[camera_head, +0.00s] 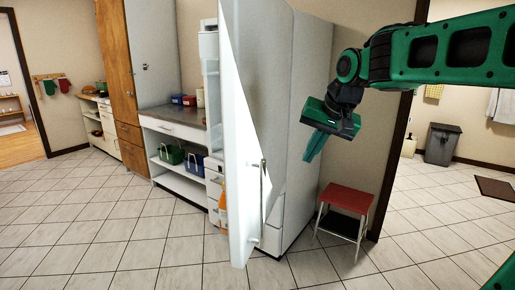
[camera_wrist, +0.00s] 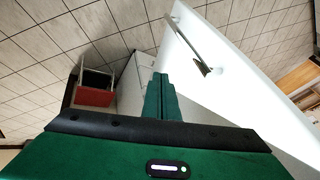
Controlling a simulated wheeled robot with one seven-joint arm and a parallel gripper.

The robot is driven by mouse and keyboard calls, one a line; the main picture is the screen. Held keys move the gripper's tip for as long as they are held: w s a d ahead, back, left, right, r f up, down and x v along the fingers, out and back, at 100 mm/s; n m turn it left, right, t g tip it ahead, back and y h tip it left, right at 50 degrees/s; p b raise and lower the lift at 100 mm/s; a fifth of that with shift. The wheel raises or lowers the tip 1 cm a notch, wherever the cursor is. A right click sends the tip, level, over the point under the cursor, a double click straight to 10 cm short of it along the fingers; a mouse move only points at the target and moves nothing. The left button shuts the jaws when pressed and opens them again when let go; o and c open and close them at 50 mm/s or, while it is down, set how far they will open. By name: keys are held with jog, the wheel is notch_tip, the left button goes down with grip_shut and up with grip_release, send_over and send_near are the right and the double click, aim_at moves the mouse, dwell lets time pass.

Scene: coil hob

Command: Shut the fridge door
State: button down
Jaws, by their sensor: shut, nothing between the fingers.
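The white fridge (camera_head: 300,110) stands in the middle of the head view with its door (camera_head: 238,150) standing open toward me. The door is seen nearly edge-on, and a long metal handle (camera_head: 262,190) runs down its outer face. Part of the shelved interior shows left of the door, with an orange bottle (camera_head: 223,208) low down. My green gripper (camera_head: 314,146) is to the right of the fridge door, apart from it, fingers together and empty, pointing down. In the wrist view the closed fingers (camera_wrist: 160,98) are beside the white door (camera_wrist: 235,75) and its handle (camera_wrist: 190,38).
A red-topped stool (camera_head: 346,198) stands right of the fridge, below my gripper; it also shows in the wrist view (camera_wrist: 93,96). A counter with open shelves (camera_head: 172,125) is at left. A grey bin (camera_head: 441,145) stands far right. The tiled floor at front left is clear.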

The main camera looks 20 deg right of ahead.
jog(key=w+a+r+t+y, duration=0.1)
jog(key=w+a+r, duration=0.4)
jog(key=w+r, duration=0.1)
send_near(253, 154)
notch_tip(253, 154, down, 4)
jog(key=d, duration=0.3)
jog(key=shift+w+a, duration=0.6)
jog(key=shift+a, duration=0.3)
jog(key=shift+w+a, duration=0.6)
jog(key=shift+a, duration=0.3)
jog(key=shift+w, duration=0.1)
